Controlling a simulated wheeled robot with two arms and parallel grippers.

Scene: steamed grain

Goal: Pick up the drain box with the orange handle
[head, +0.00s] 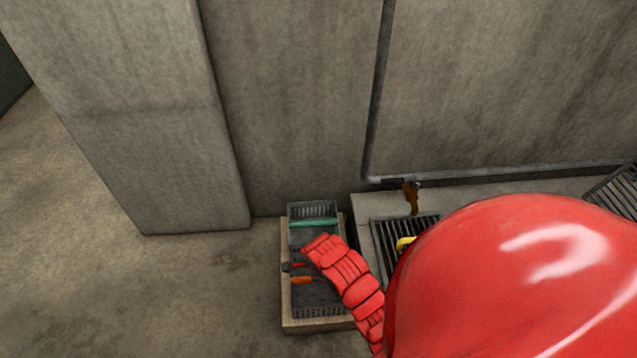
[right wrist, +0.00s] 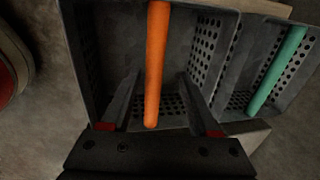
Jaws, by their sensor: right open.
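The drain box (head: 318,299) with the orange handle (head: 301,281) sits at the near end of a low stand. In the right wrist view, the grey perforated box (right wrist: 98,40) fills the middle, and its orange handle (right wrist: 157,60) runs up the picture. My right gripper (right wrist: 160,80) is open, with one finger on each side of the handle and nothing clamped. I cannot tell whether the handle is fully at finger depth. In the head view my red right arm hides part of the box. My left gripper is not in view.
A second drain box (head: 313,209) with a green handle (head: 313,223) adjoins it on the same stand (head: 304,327). A grated counter (head: 375,211) is to the right, with a yellow item (head: 404,243) there. Concrete wall stands behind; floor at left is clear.

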